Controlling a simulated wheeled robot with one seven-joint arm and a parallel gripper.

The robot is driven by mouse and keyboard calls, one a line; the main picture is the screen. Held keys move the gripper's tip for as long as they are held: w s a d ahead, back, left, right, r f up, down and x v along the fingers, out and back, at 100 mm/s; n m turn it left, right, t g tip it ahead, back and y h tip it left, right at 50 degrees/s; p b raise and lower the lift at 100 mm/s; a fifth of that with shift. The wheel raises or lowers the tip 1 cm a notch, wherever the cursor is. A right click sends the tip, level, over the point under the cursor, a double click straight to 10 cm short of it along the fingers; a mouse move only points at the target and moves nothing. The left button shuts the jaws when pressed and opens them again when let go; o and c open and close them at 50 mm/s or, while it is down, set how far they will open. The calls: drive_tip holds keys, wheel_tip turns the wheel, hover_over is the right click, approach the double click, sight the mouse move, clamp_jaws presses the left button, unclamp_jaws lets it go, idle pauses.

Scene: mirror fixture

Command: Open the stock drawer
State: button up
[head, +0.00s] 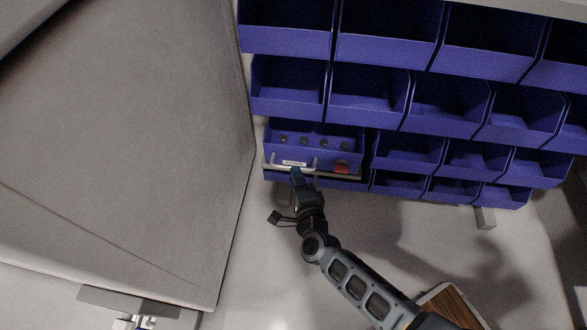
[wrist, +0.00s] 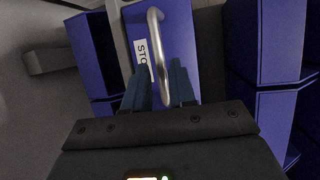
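The stock drawer (head: 328,155) is a blue bin at the left of the rack's third row, with several small dark round parts inside. Its white label (head: 294,163) shows in the head view and, partly hidden, in the wrist view (wrist: 144,58). A pale bar handle (head: 280,169) crosses its front; in the wrist view the handle (wrist: 155,40) runs down between my fingers. My gripper (head: 297,176) is at the handle, one finger on each side. Any gap between fingers and handle is too small to judge.
A red piece (head: 342,168) sits at the drawer front's right. A large grey panel (head: 120,140) stands close on the left. A brown wooden item (head: 452,308) lies beside my arm.

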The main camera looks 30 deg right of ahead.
sight(310, 157)
drive_tip(key=shift+b+x, duration=0.7)
drive_tip(key=shift+x, duration=1.55)
clamp_jaws()
